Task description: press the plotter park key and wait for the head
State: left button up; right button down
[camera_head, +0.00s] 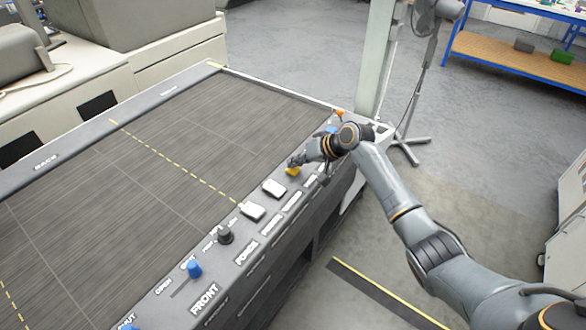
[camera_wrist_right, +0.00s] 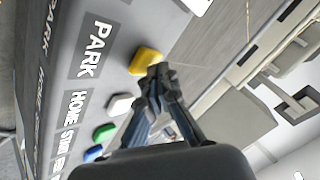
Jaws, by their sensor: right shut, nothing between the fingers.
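The yellow park key (camera_head: 292,171) is on the plotter's front control strip, partly covered by my right gripper (camera_head: 297,161) in the head view. In the right wrist view the yellow key (camera_wrist_right: 146,61) stands beside the printed word PARK. My right gripper (camera_wrist_right: 158,72) is shut and empty, its fingertips at the key's edge. I cannot tell whether they touch or press it. The plotter bed (camera_head: 150,180) is a wide dark surface with a dashed yellow line. I cannot make out a plotter head. My left gripper is not in view.
Two white keys (camera_head: 274,188), a black knob (camera_head: 225,236) and a blue slider knob (camera_head: 194,268) share the strip. The right wrist view also shows white, green (camera_wrist_right: 104,132) and blue keys nearby. A pale post (camera_head: 380,60) and a fan (camera_head: 425,20) stand behind my right arm.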

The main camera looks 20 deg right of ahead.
jog(key=shift+f, duration=0.45)
jog(key=shift+r, duration=0.1)
dwell(0.4)
jog(key=shift+r+p, duration=0.8)
jog(key=shift+r, duration=0.1)
jog(key=shift+r, duration=0.1)
